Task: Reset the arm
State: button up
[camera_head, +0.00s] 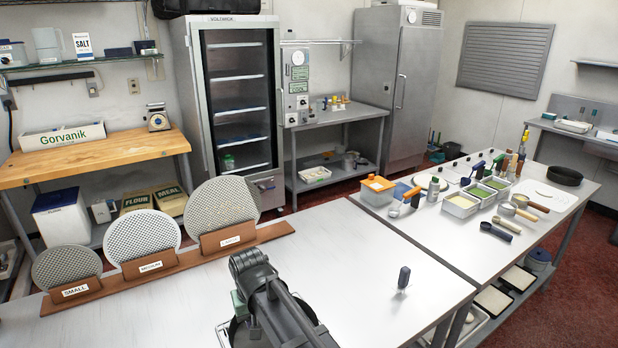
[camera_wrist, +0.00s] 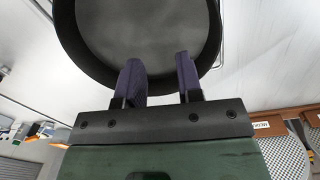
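My gripper (camera_wrist: 160,72) shows in the wrist view with its two purple fingers apart and nothing visible between them. A round dark pan with a grey inside (camera_wrist: 150,30) lies beyond the fingertips, which overlap its near rim in the picture. I cannot tell whether they touch it. In the head view my arm reaches over the white table (camera_head: 345,255) at the bottom middle. It hides my fingers and most of the dark round thing under it.
Three round mesh screens, small (camera_head: 66,268), medium (camera_head: 142,238) and large (camera_head: 222,215), stand in a brown rack at the left. A small dark tool (camera_head: 403,278) stands alone to the right. Ingredient tubs (camera_head: 461,204) and scoops crowd the right table. The table's middle is clear.

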jog(key=s+d+m, duration=0.2)
jog(key=s+d, duration=0.1)
jog(key=d, duration=1.3)
jog(key=s+d+m, duration=0.3)
jog(key=s+d, duration=0.1)
jog(key=d, duration=1.3)
jog(key=shift+d+f+y, duration=0.15)
jog(key=shift+f+y, duration=0.15)
